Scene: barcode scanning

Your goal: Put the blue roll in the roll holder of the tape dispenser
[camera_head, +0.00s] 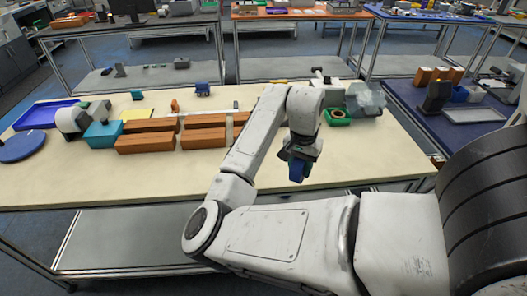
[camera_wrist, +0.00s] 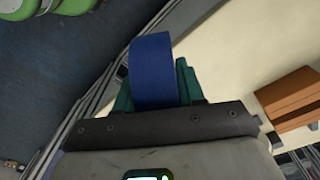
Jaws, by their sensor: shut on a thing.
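My gripper (camera_head: 296,160) is shut on the blue roll (camera_head: 298,173) and holds it over the front part of the cream table (camera_head: 370,165). In the wrist view the blue roll (camera_wrist: 152,70) sits between my teal fingers, its broad curved face showing. I cannot tell the tape dispenser for certain. A small green piece with a dark round opening (camera_head: 338,116) lies right of my arm, beside a blurred grey and green object (camera_head: 365,100). A roll holder cannot be made out, and my arm hides part of the table.
Several brown blocks (camera_head: 146,142) lie in rows left of my arm. A teal box (camera_head: 103,134), a blue disc (camera_head: 22,146) and a purple tray (camera_head: 42,115) are at the far left. The right front of the table is clear. Green rounded objects (camera_wrist: 45,8) show in the wrist view.

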